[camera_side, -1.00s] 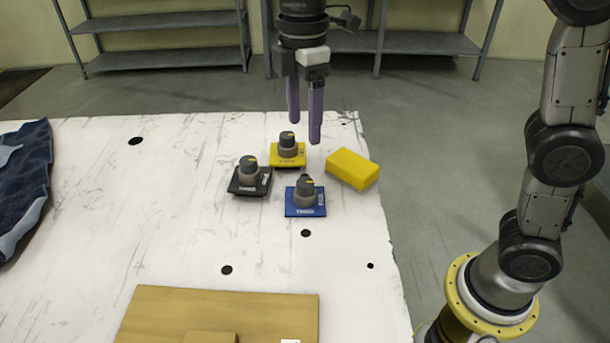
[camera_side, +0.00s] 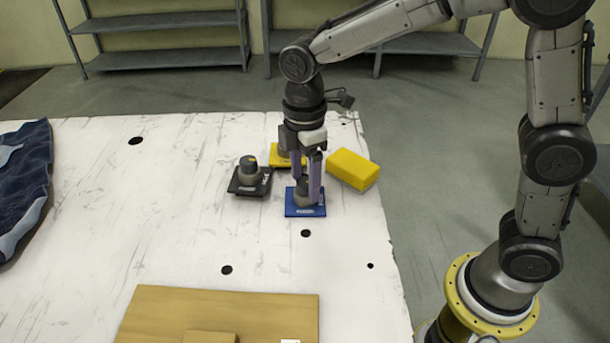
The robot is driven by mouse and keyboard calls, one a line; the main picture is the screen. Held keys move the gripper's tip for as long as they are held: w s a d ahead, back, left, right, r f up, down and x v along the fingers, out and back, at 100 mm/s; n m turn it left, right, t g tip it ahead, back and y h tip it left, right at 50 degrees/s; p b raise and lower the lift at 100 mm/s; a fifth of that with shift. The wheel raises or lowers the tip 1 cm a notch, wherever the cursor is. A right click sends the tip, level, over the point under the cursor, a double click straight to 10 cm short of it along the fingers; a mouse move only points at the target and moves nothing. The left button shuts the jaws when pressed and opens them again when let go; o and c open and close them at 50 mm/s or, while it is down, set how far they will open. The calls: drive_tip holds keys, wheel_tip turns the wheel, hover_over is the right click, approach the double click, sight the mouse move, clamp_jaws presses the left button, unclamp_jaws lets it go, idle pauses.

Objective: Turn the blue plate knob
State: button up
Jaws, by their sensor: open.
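The blue plate (camera_side: 293,210) lies on the white table, with a grey knob (camera_side: 304,196) standing on it. My gripper (camera_side: 306,194) points straight down over the blue plate. Its two purple fingers are open, one on each side of the knob, with the fingertips low near the plate. The fingers and gripper body hide much of the knob, including its top. I cannot tell whether the fingers touch it.
A black plate with a knob (camera_side: 249,172) sits to the left. A yellow plate with a knob (camera_side: 280,156) is behind, partly hidden by my gripper. A yellow block (camera_side: 352,169) lies to the right.

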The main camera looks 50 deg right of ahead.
clamp_jaws()
idle(0.5)
drive_tip(key=m, duration=0.4)
drive_tip(key=shift+m, duration=0.4)
drive_tip(key=m, duration=0.4)
drive_tip(key=shift+m, duration=0.3)
drive_tip(key=m, duration=0.4)
drive_tip(key=shift+m, duration=2.3)
